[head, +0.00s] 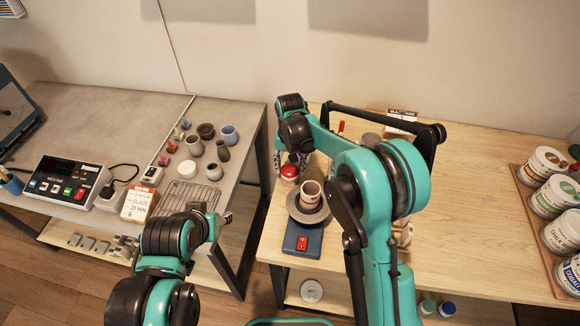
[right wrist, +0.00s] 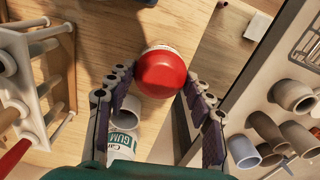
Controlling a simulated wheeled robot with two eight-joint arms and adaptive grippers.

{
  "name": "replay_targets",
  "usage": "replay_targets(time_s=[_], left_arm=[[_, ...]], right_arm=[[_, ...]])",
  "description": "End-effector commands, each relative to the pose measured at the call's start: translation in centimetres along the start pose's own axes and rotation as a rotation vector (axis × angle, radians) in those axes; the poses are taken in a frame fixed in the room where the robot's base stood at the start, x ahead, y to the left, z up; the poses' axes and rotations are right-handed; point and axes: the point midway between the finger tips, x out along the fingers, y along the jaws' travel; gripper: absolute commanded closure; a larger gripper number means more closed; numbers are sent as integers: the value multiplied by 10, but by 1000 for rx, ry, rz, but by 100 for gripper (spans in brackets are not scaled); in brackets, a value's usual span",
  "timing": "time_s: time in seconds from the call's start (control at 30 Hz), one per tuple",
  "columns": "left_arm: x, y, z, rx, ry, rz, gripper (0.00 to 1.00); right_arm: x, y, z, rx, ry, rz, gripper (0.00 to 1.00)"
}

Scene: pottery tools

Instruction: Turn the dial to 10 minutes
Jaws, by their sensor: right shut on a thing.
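The dial is a round red knob (head: 289,171) on a white base, on the wooden table's left side behind the pottery wheel. In the right wrist view the red dial (right wrist: 162,75) sits between the two fingers. My right gripper (head: 291,161) reaches down over it from above and is shut on it, with fingers on both sides; it also shows in the right wrist view (right wrist: 161,82). The dial's minute marks cannot be read. My left arm comes in low at the left; its gripper (head: 222,217) is small and partly hidden, so its jaws cannot be judged.
A blue pottery wheel (head: 300,240) with a clay pot (head: 310,192) stands in front of the dial. Paint jars stand far right. The wooden table's middle right is clear.

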Motion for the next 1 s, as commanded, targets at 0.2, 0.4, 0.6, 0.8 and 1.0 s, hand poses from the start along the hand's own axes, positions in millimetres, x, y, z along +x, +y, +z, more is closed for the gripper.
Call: replay_targets(time_s=[0.2, 0.4, 0.6, 0.8, 1.0], left_arm=[[0, 0, 0, 0, 0, 0, 59], [0, 0, 0, 0, 0, 0, 59], [0, 0, 0, 0, 0, 0, 59], [0, 0, 0, 0, 0, 0, 59], [0, 0, 0, 0, 0, 0, 59]], right_arm=[[0, 0, 0, 3, 0, 0, 77], [0, 0, 0, 2, 0, 0, 37], [0, 0, 0, 2, 0, 0, 27], [-2, 0, 0, 1, 0, 0, 27], [-31, 0, 0, 1, 0, 0, 27]])
